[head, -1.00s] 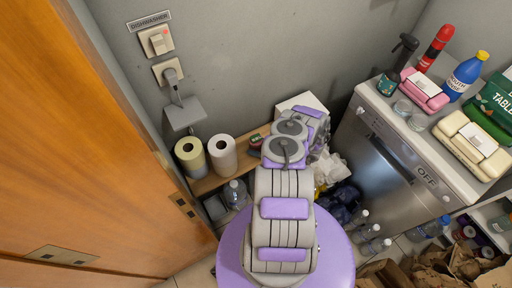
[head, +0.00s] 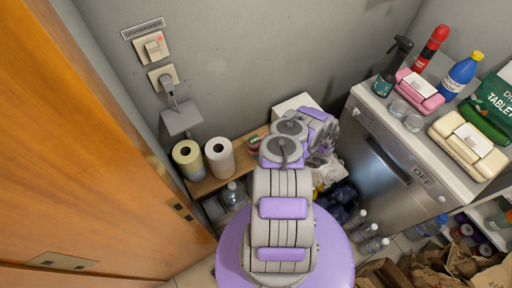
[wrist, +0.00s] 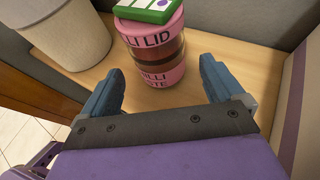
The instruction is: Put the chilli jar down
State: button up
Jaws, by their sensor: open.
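The chilli jar (wrist: 153,48) stands upright on a wooden shelf in the wrist view. It has pink lettered bands and a dark red middle. A green and white item (wrist: 146,10) lies on top of it. My gripper (wrist: 159,68) is open, with one blue-grey finger on each side of the jar and gaps between. How far the fingers reach along the jar is hard to tell. In the head view the jar (head: 253,144) is small and partly hidden by my arm, and my gripper's fingers are hidden.
Two paper rolls, one yellowish (head: 188,160) and one white (head: 219,157), stand on the shelf (head: 205,186) left of the jar. A pale roll (wrist: 68,32) shows in the wrist view. A dishwasher (head: 385,160) with bottles on top stands at right, and an orange door (head: 90,150) at left.

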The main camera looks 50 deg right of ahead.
jog(key=p+v, duration=0.1)
jog(key=v, duration=0.6)
jog(key=shift+a, duration=0.15)
dwell(0.3)
